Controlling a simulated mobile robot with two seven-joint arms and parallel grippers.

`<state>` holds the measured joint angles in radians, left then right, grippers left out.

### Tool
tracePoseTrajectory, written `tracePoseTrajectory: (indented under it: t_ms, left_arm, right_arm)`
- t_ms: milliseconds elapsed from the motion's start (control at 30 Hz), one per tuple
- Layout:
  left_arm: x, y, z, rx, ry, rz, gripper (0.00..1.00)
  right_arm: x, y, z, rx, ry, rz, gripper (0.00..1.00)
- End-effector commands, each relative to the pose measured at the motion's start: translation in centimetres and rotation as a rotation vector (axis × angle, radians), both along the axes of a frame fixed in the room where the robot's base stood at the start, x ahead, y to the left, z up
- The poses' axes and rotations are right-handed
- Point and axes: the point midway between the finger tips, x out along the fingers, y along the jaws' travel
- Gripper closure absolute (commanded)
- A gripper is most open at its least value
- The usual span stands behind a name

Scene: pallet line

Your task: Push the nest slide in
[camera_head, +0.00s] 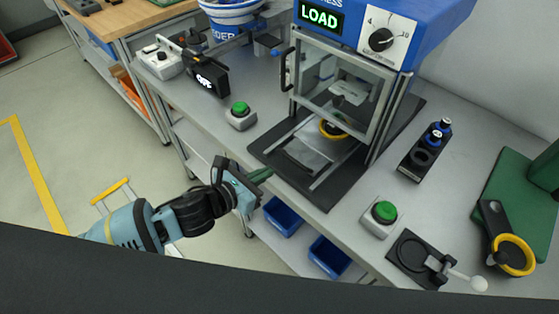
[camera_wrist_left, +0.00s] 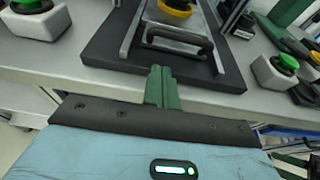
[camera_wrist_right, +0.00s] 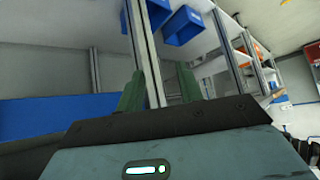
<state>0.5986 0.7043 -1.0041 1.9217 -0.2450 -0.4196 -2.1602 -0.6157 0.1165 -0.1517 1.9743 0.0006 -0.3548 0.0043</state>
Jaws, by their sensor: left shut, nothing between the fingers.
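The nest slide (camera_head: 308,152) is a grey plate on rails on a black base, extending out in front of the press (camera_head: 345,85). A yellow ring (camera_head: 332,129) sits at its rear, near the press opening. In the left wrist view, the slide's dark bar handle (camera_wrist_left: 178,42) crosses its front end. My left gripper (camera_head: 262,174) is shut and empty at the front edge of the base; its green fingers (camera_wrist_left: 162,86) point toward the handle, with a visible gap. My right gripper (camera_wrist_right: 160,90) is outside the head view; its fingers stand apart, with nothing held.
Green-button boxes (camera_head: 240,115) (camera_head: 380,217) stand on both sides of the base. A clamp fixture (camera_head: 418,255) and a bottle holder (camera_head: 425,155) are at the right. Blue bins (camera_head: 283,215) sit below the bench. The press display reads LOAD.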

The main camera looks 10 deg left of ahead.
Motion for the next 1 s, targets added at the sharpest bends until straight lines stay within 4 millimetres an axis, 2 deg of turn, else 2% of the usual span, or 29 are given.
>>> tracePoseTrajectory:
  t_ms: [100,333,867,1000]
  left_arm:
    - [1.7,-1.3,-0.7,-0.001,0.001,0.002,1.00]
    - [4.0,-3.0,-0.6,-0.001,0.000,0.000,1.00]
    - [4.8,-3.5,-0.6,0.000,0.000,0.000,1.00]
    - [6.0,-4.3,-0.5,0.000,-0.002,0.001,1.00]
  right_arm:
    - [-0.1,0.1,-0.2,0.001,0.004,-0.002,0.64]
    - [0.2,0.1,0.1,0.003,-0.003,-0.003,0.64]
    - [0.2,0.0,0.2,0.000,-0.005,0.001,0.64]
    - [0.3,-0.1,0.3,-0.003,-0.008,0.005,0.64]
